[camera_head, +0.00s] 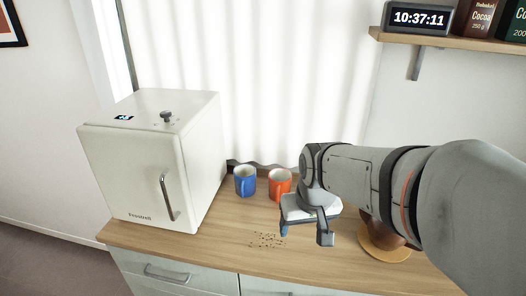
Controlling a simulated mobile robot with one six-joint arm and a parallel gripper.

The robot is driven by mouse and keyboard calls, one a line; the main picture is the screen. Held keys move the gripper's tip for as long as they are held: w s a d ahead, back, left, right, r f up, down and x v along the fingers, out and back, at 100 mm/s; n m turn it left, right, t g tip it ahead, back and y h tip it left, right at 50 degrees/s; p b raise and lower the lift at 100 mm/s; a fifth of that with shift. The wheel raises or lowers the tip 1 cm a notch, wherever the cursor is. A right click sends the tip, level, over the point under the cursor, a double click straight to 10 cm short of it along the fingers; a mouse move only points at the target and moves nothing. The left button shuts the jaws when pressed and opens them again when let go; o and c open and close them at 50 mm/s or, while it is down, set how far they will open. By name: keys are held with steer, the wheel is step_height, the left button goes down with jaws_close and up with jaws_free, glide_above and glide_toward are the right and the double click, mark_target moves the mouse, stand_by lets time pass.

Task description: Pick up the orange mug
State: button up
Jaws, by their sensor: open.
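The orange mug (279,184) stands upright on the wooden counter, close to the curtain at the back. A blue mug (245,181) stands just to its left, with a small gap between them. My gripper (303,233) is in front of the orange mug and to its right, pointing down over the counter. It is open, and I see nothing held in it. My arm comes in from the right, and its wrist is close to the mug's right side in the picture.
A white mini fridge (155,160) fills the counter's left end. Small brown crumbs (267,240) lie in front of the mugs. A round wooden thing (384,243) is partly hidden behind my arm. A shelf (450,42) with a clock (418,18) and cocoa packs hangs upper right.

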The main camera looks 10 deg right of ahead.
steer(key=o, duration=0.5)
steer(key=shift+t, duration=0.4)
steer(key=w+p, duration=0.4)
steer(key=w, duration=1.3)
steer(key=shift+d+f, duration=0.1)
steer(key=p, duration=0.3)
glide_above(282, 188)
steer(key=shift+n+t, duration=0.3)
steer(key=shift+n, duration=0.1)
steer(key=f, duration=0.5)
steer(key=shift+w, duration=0.2)
steer(key=shift+w+p+x, duration=0.15)
steer(key=shift+p+x, duration=0.55)
steer(key=shift+x, duration=1.35)
steer(key=shift+w+p+x, duration=0.15)
steer(key=shift+p+x, duration=0.55)
steer(key=shift+x, duration=1.3)
